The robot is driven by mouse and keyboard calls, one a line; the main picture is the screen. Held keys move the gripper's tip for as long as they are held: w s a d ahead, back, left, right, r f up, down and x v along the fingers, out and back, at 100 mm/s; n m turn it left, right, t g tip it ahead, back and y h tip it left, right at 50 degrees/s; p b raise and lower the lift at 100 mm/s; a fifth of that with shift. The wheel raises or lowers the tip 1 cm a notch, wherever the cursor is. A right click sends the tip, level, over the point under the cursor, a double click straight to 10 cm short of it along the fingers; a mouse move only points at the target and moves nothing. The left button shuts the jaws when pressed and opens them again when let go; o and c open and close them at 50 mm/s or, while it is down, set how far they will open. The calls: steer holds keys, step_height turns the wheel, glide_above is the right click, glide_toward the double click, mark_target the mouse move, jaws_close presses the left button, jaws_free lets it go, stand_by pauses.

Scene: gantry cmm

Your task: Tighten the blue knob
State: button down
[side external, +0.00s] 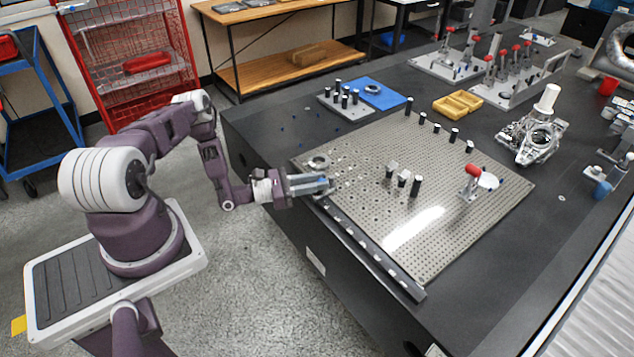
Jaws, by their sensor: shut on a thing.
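My gripper (326,184) reaches in from the left, nearly level, at the near left edge of the perforated metal plate (450,225). Its grey fingers are shut on a small blue part, which I take to be the blue knob (322,180). Only a little blue shows between the fingers; the rest of the knob and what it sits on are hidden. How tight it is cannot be seen.
Close beyond my gripper, a round metal ring (318,162) sits on the plate's corner. Short posts (404,177) and a red-handled clamp (472,175) stand further right. A dark rail (370,240) runs along the plate's near edge. The plate's front middle is clear.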

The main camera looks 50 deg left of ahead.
steer(key=shift+m+h, duration=0.4)
steer(key=shift+h, duration=0.1)
steer(key=c, duration=1.2)
jaws_free()
steer(key=shift+c, duration=0.2)
steer(key=shift+a, duration=0.1)
